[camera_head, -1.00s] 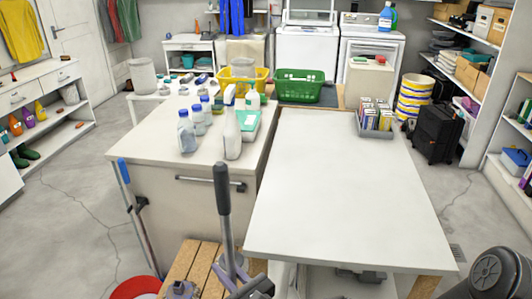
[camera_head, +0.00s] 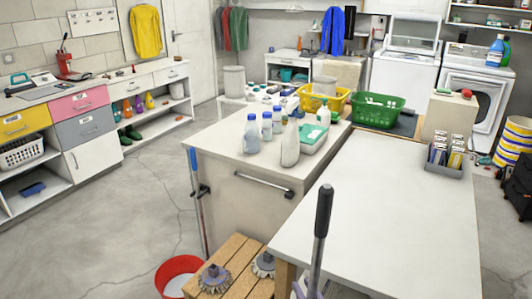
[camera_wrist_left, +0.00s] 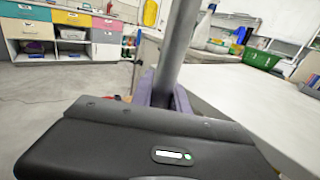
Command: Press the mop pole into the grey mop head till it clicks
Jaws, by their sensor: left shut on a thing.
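The mop pole (camera_head: 316,255) has a dark handle grip on top and a grey shaft, and stands nearly upright. My left gripper (camera_head: 308,291) is at the bottom edge of the head view, shut on the pole. The left wrist view shows the shaft (camera_wrist_left: 181,45) between its purple fingers (camera_wrist_left: 165,92). A grey mop head (camera_head: 214,279) with a bristly rim sits on a slatted wooden surface, left of the pole. A second similar round head (camera_head: 263,264) is beside it, partly cut off by the table corner. The pole's lower end is hidden. My right gripper is out of view.
A red bucket (camera_head: 178,276) stands left of the wooden slats (camera_head: 237,253). A blue-topped pole (camera_head: 197,205) leans by the cabinet (camera_head: 238,195). The white table (camera_head: 400,220) lies right of the held pole. Open floor (camera_head: 125,225) lies to the left.

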